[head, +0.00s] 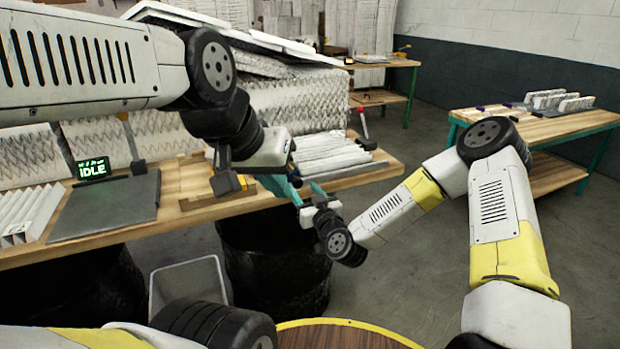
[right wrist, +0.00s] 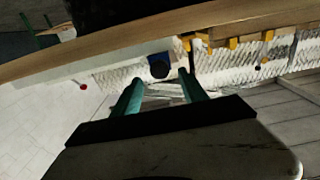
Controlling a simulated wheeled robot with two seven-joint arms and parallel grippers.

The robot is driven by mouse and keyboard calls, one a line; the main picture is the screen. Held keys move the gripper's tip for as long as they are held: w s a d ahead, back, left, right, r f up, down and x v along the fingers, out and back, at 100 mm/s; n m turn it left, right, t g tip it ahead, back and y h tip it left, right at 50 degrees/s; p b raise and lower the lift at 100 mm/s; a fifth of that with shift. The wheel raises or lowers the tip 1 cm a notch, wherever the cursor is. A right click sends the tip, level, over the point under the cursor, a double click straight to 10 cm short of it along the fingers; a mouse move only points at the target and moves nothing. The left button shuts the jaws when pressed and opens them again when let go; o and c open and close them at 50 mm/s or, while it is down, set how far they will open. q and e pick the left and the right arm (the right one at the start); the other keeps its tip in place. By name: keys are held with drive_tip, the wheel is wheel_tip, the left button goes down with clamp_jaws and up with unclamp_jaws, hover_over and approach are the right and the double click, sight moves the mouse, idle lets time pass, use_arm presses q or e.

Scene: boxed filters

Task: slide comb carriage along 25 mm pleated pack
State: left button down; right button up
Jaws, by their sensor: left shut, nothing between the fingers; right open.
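A large white pleated pack (head: 310,105) stands on the wooden bench, and white strips (head: 335,150) lie in front of it. A wooden fixture with yellow blocks (head: 195,185) sits at the bench's front edge; I cannot tell whether it holds the comb carriage. My left gripper (head: 279,187) is shut and empty, its teal fingers low at the bench front, partly hidden by its hand. My right gripper (head: 306,190) is open just right of it, its teal fingers pointing toward the bench. In the right wrist view, its open fingers (right wrist: 160,83) have a dark blue piece (right wrist: 159,66) beyond them.
A dark plate (head: 108,207) and a green-lit "IDLE" display (head: 92,169) are at the bench's left, beside a pleated panel (head: 30,212). Dark bins (head: 275,265) and a grey bin (head: 188,282) stand below. A second bench (head: 550,124) with small pleated packs stands right; floor between is clear.

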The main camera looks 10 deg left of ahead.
sight(299, 183)
drive_tip(key=x, duration=0.6)
clamp_jaws()
idle(1.3)
